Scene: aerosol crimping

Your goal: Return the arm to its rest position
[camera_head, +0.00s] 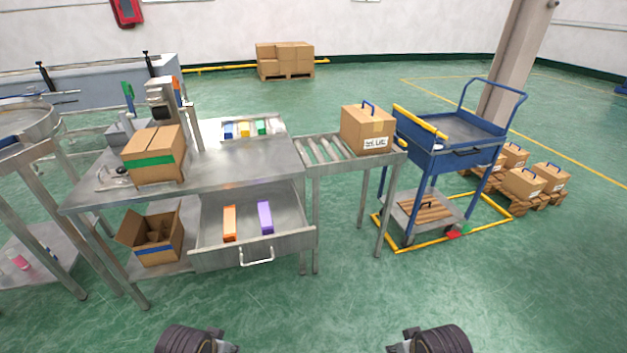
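Dark ridged parts of my two arms show at the bottom edge of the head view, one left of centre and one right of centre. They lie about level with each other and are cut off by the edge. No gripper fingers show, so what either gripper holds is hidden. Both arm parts are well in front of the steel workbench (240,160) and touch nothing that I can see. The bench drawer (285,238) is pulled open, with an orange box (229,222) and a purple box (265,217) standing in it.
A carton with green tape (154,160) stands on the bench, beside a crimping device (160,97). An open carton (157,240) is on the lower shelf. A handled carton (366,129) sits on the roller conveyor (324,151). A blue cart (455,133) stands right. Floor before the bench is clear.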

